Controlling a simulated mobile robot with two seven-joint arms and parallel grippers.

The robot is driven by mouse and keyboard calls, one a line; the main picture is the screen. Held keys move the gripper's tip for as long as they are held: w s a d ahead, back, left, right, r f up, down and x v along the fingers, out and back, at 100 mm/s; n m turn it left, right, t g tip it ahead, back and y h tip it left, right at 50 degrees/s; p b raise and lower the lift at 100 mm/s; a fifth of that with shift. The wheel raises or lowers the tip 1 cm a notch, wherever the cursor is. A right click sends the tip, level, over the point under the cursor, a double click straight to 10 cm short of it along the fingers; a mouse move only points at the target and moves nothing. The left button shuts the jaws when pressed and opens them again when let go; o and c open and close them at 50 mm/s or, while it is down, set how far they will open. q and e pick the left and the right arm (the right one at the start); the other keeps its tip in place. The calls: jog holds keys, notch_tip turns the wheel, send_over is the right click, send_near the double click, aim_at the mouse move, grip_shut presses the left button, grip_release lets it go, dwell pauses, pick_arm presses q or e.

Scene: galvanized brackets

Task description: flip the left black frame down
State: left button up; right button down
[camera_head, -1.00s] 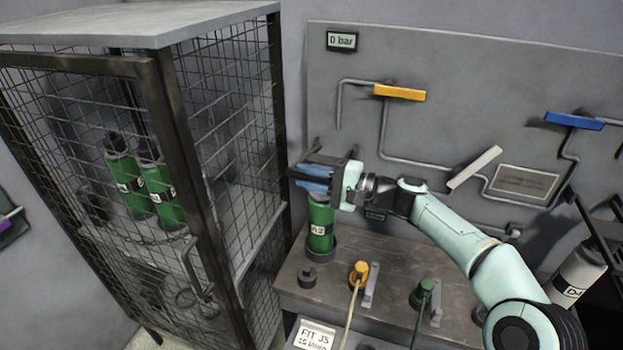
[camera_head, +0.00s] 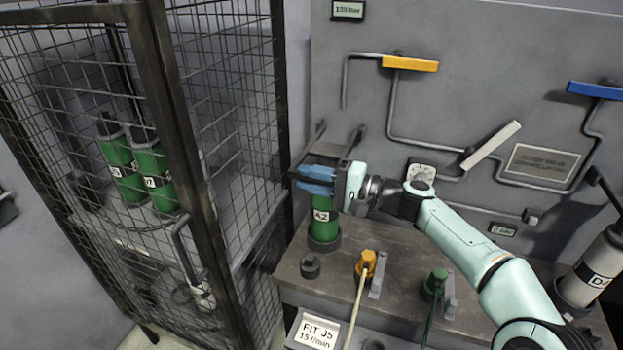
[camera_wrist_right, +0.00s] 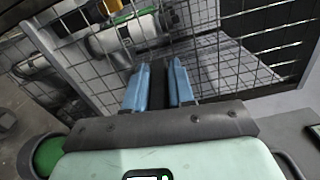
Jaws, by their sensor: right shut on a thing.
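The left black frame (camera_head: 326,150) is mounted on the wall panel by two arms and reaches out over the green cylinder (camera_head: 324,222) labelled A2. My right gripper (camera_head: 316,180) is at its front edge, just above the cylinder. Its blue fingers are shut on the frame. In the right wrist view the dark bar of the frame (camera_wrist_right: 159,92) lies between the two blue fingers (camera_wrist_right: 160,88). The gripper hides the cylinder's top, so I cannot tell whether the frame touches it. My left gripper is out of view.
A wire-mesh cage (camera_head: 225,130) with green cylinders (camera_head: 156,170) stands close on the left. Orange (camera_head: 367,262) and green (camera_head: 436,284) connectors with hoses sit on the bench (camera_head: 400,248). Another black frame (camera_head: 606,190) is at the right edge, above a white cylinder (camera_head: 592,268).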

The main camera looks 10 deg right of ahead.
jog(key=shift+f, duration=0.45)
jog(key=c, duration=1.1)
grip_release()
jog(key=shift+o, duration=0.3)
jog(key=shift+w, duration=0.1)
jog(key=shift+r, duration=0.1)
jog(key=shift+d, duration=0.1)
jog(key=b+v, duration=0.1)
jog(key=v, duration=1.2)
jog(key=shift+d, duration=0.1)
